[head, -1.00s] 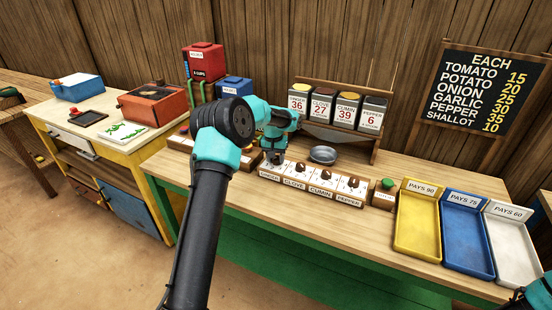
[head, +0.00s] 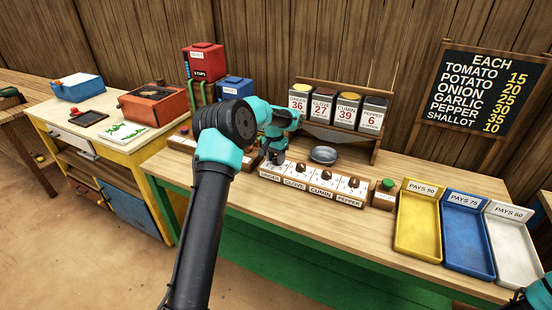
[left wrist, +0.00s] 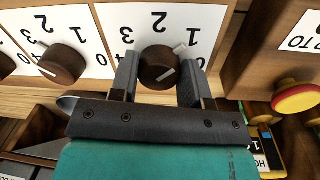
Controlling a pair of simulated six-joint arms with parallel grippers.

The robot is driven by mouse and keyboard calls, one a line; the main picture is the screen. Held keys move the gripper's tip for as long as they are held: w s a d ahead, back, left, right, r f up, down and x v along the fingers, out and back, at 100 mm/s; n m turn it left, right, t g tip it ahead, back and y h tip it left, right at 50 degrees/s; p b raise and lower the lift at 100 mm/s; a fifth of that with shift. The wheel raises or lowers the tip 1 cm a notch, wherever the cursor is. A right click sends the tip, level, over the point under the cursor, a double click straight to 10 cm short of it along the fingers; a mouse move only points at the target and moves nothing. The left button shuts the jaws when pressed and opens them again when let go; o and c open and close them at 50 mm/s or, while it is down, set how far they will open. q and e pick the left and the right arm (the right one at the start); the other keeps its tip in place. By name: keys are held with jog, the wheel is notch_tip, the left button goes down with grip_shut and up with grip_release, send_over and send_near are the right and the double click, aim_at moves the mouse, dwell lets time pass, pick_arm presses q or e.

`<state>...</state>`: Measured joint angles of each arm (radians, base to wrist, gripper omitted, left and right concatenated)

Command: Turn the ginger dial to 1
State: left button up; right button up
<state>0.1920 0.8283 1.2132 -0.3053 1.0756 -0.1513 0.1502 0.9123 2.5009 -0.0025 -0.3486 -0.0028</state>
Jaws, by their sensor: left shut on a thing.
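My left gripper (head: 274,160) is at the ginger dial, at the left end of the spice dial row in the head view, above the GINGER label (head: 270,176). In the left wrist view the scale is upside down. There my left gripper (left wrist: 157,75) is shut on the round brown ginger dial (left wrist: 158,62), one finger on each side. A pale pointer mark on the dial's rim points up and right, toward the 1 (left wrist: 195,38). In the head view my gripper hides the dial. My right gripper is not clearly visible; only a bit of arm shows at the bottom right.
The clove dial (left wrist: 62,62) is close beside it. A grey bowl (head: 323,155) and spice tins (head: 347,111) stand behind the row. A green button (head: 387,184) and yellow, blue and white trays (head: 465,262) lie to the right. A red-and-yellow button (left wrist: 297,98) is near my gripper.

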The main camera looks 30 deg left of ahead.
pick_arm(q)
jog(key=o, duration=0.9)
jog(key=r, duration=0.5)
jog(key=a+r, duration=0.1)
jog(key=r, duration=1.1)
jog(key=shift+a+r, duration=0.2)
jog(key=shift+f, duration=0.1)
